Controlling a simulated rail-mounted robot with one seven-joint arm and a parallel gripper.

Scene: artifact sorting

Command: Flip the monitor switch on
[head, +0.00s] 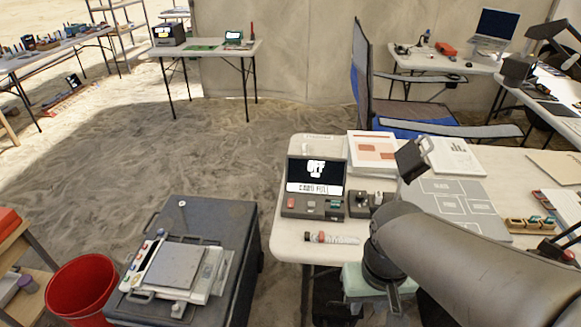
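The monitor (317,176) stands on the near white table, its lit screen reading "OFF" and "CARD FULL". Its dark base panel (313,206) carries a red switch (291,203) at the left and small teal and light controls at the right. The exact position of the switch is too small to tell. My arm reaches in from the lower right, and its dark end (384,272) hangs over the table's front edge, right of and nearer than the monitor. The fingers of my gripper are not clear, and I see nothing held. The arm hides part of the table.
A red-capped tube (331,238) lies in front of the monitor. A small dark device (368,203) is close to its right. Papers and a grey board (455,205) cover the table further right. A dark case (228,222) bearing a scale (175,267) stands at the left, beside a red bucket (82,289).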

